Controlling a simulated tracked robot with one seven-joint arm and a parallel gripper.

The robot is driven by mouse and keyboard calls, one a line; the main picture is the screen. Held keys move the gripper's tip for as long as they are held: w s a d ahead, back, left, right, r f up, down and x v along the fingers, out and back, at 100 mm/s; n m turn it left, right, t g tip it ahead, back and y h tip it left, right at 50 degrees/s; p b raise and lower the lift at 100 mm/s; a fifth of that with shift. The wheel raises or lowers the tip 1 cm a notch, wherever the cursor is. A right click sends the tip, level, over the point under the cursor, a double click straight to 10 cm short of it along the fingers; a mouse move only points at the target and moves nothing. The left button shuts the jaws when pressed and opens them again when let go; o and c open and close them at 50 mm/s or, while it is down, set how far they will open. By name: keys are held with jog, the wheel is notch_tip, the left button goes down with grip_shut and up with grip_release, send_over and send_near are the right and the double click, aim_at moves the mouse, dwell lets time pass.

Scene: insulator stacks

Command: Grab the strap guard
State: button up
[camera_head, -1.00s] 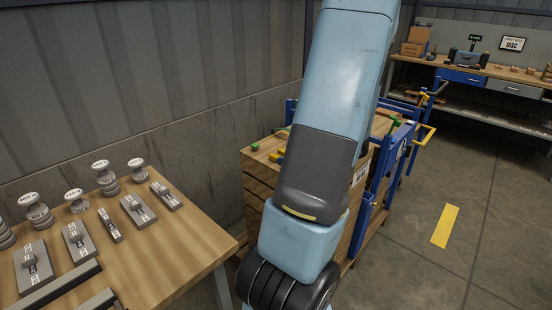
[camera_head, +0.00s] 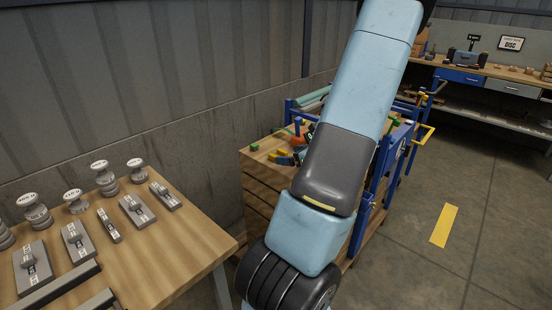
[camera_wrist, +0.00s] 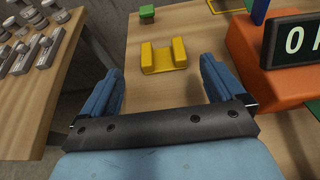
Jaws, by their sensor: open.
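A yellow U-shaped piece (camera_wrist: 163,56), which looks like the strap guard, lies on a wooden top in the wrist view. It has two raised ends and a low middle. It also shows in the head view (camera_head: 280,153), small and partly covered by my gripper. My gripper (camera_wrist: 161,76) is open and empty, with its blue fingers spread wider than the piece. The piece lies ahead of the fingers, roughly centred between them and apart from both. In the head view my arm hides part of the wooden top.
A green block (camera_wrist: 147,13) lies beyond the yellow piece. An orange box with a dark display (camera_wrist: 292,40) stands close to the right finger. A table (camera_head: 190,236) with grey weights and insulator parts stands at left. A blue-framed cart (camera_head: 372,190) is behind my arm.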

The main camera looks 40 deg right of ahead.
aim_at(281, 153)
jog(key=shift+x, duration=2.75)
jog(key=shift+d+r, duration=0.15)
jog(key=shift+d, duration=0.05)
jog(key=shift+c, duration=0.4)
jog(key=c, duration=0.9)
jog(key=shift+c, duration=0.2)
jog(key=shift+r, duration=0.1)
